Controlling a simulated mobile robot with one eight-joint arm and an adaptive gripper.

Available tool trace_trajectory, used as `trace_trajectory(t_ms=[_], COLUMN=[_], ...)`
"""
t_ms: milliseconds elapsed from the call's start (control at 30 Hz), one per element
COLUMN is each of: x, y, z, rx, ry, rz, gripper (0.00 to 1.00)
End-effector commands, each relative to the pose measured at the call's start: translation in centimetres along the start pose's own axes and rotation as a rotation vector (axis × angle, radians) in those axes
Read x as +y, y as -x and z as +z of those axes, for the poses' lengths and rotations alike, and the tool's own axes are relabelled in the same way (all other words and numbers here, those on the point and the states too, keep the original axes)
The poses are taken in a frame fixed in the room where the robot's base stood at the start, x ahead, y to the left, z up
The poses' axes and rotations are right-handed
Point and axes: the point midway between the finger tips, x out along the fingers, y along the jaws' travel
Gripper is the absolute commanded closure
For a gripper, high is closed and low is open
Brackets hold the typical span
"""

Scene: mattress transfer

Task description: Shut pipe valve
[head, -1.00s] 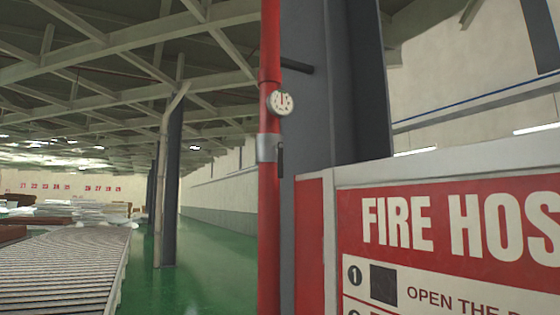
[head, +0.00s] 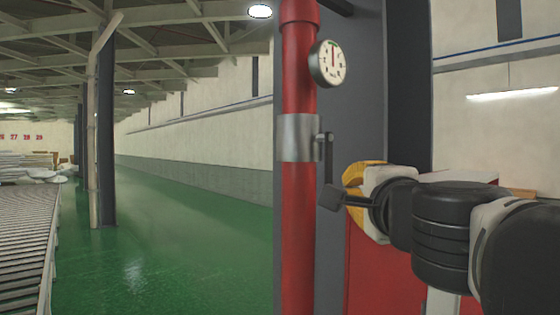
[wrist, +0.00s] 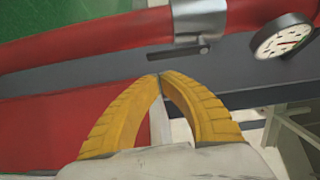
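The red pipe (head: 299,230) stands upright with a silver collar (head: 298,138) around it. The valve's dark lever (head: 328,155) hangs downward along the collar's right side. In the wrist view the pipe (wrist: 90,45) runs sideways, with the collar (wrist: 198,20) and lever (wrist: 176,53) above my fingers. My yellow gripper (head: 352,178) is just right of the lever's lower end. In the wrist view my gripper's (wrist: 159,76) fingertips come together with nothing seen between them. They look apart from the lever. A dark part of my wrist partly covers the area below the lever.
A round gauge (head: 328,63) juts from the pipe above the collar. A dark column (head: 365,110) stands behind the pipe, and a red cabinet (head: 362,270) is below my arm. Green floor (head: 180,240) is open at left, beside a roller conveyor (head: 25,235).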

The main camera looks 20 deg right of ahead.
Motion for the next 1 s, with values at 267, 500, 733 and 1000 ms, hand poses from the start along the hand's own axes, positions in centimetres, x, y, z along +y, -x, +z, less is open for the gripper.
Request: trace_trajectory(t_ms=[267, 500, 733, 1000], x=[-0.8, -0.8, -1.0, -1.0], y=[0.2, -0.1, -3.1, -7.9], z=[-0.9, -0.8, -1.0, -1.0], rx=[0.029, 0.028, 0.029, 0.027], ry=[-0.036, -0.035, -0.035, -0.034], rz=[0.003, 0.003, 0.002, 0.001], gripper=[1.0, 1.0, 1.0, 1.0])
